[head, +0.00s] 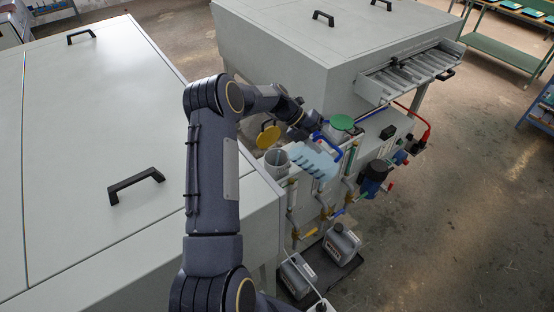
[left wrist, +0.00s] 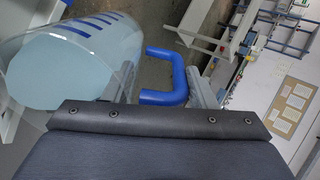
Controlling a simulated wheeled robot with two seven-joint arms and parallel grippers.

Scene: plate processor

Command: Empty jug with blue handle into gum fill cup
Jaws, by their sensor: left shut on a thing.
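The clear jug (head: 313,162) with pale blue liquid and a blue handle (head: 328,145) is held tilted over on its side in the head view. My left gripper (head: 316,134) is shut on the handle; its fingertips are mostly hidden. In the left wrist view the jug (left wrist: 75,62) fills the upper left, with the blue handle (left wrist: 172,75) beside it. An open grey cup (head: 275,160) with a raised yellow lid (head: 268,136) stands just left of the jug. No label shows which cup is for gum. My right gripper is not in view.
A green lid (head: 342,122) sits behind the jug. Valves, pipes and a dark blue pump (head: 374,177) line the unit's right side. Large grey cabinets (head: 95,110) flank the cup area. Open floor lies to the right.

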